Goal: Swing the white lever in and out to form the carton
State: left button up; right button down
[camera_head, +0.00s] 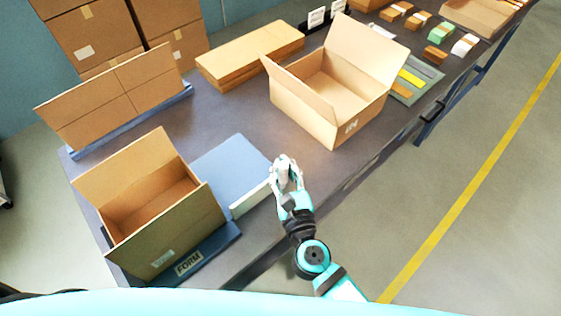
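The white lever (250,199) is a pale upright bar along the front right edge of a blue-grey plate (232,165). An open brown carton (165,235) stands left of the plate, on a dark blue base marked FORM (188,264). Its flaps are spread and its inside looks empty. My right gripper (281,182) is at the lever's right end, touching it or very close. Its fingers are small and partly hidden, so I cannot tell whether they are shut on the lever. My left gripper is out of view.
A second open carton (318,108) stands behind and right of my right gripper. Flat cardboard stands in a blue rack (135,118) at the back left, and a flat stack (250,52) lies behind. Small packs (440,32) sit at the far right. Dark tabletop (225,115) is clear between them.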

jog(key=c, duration=2)
grip_release()
jog(key=shift+s+f, duration=0.35)
jog(key=shift+f, duration=0.05)
jog(key=shift+o, duration=1.2)
jog(key=shift+s+r, duration=0.1)
jog(key=shift+s, duration=0.1)
jog(key=shift+o, duration=1.2)
jog(key=shift+s+d+r, duration=0.2)
jog(key=shift+s+d, duration=0.05)
jog(key=shift+s, duration=0.05)
jog(key=shift+o, duration=1)
jog(key=shift+s+r, duration=0.15)
jog(key=shift+o, duration=0.8)
jog(key=shift+w, duration=0.4)
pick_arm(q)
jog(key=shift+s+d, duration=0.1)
pick_arm(e)
jog(key=v, duration=1.2)
jog(key=shift+a, duration=0.15)
